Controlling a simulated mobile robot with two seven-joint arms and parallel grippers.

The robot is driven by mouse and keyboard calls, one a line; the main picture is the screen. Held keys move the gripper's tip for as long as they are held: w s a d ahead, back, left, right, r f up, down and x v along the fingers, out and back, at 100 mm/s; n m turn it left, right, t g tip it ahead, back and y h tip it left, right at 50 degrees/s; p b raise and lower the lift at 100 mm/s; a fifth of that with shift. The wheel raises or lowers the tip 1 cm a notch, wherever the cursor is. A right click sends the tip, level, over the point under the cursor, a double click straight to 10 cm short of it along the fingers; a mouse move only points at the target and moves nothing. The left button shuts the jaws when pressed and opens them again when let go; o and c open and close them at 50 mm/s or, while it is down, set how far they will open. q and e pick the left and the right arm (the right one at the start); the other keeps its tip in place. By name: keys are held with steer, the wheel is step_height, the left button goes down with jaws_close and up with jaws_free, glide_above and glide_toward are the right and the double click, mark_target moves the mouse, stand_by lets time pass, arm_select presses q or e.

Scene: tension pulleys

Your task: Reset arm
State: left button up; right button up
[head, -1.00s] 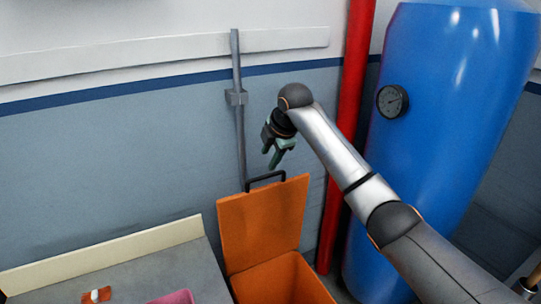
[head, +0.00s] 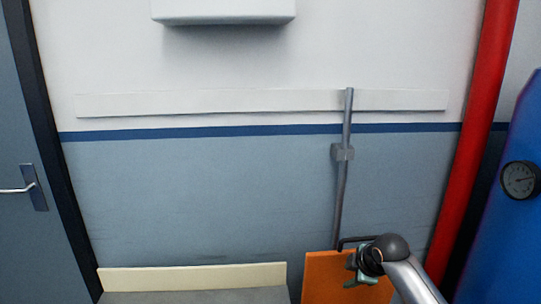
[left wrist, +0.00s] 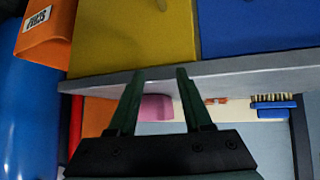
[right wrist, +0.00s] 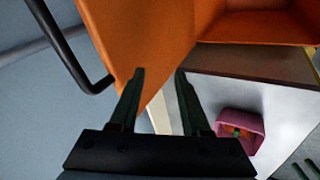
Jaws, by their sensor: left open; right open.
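My right gripper (head: 357,270) shows in the head view at the bottom right, in front of the raised orange lid (head: 320,278). In the right wrist view its two fingers (right wrist: 160,72) are apart with nothing held between them. The orange lid and its black handle (right wrist: 72,55) are close by there; I cannot tell whether they touch the gripper. My left gripper is outside the head view. In the left wrist view its fingers (left wrist: 161,72) are spread and empty, with a bench edge and a pink tub (left wrist: 156,107) seen beyond them.
The bench (head: 190,297) stands low against the wall. A red pipe (head: 470,150) and blue tank (head: 520,230) are at right, a door (head: 25,215) at left. Yellow (left wrist: 130,35) and blue (left wrist: 255,25) bins and a blue brush (left wrist: 273,110) show in the left wrist view.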

steer(key=s+a+f+m+t+y, duration=0.1)
steer(key=s+a+f+m, duration=0.15)
steer(key=s+f, duration=0.55)
steer(key=s+a+f+m, duration=0.2)
steer(key=s+f+m, duration=0.2)
steer(key=s+f, duration=0.45)
steer(key=s+f+m+t, duration=0.1)
steer(key=s+f+m, duration=0.1)
steer(key=s, duration=0.7)
steer(key=s+f+m, duration=0.2)
steer(key=s+m, duration=0.3)
steer(key=s, duration=0.4)
steer(key=shift+s+d+f+t, duration=0.15)
steer(key=shift+s+f+t, duration=0.05)
steer(key=shift+f+t, duration=0.2)
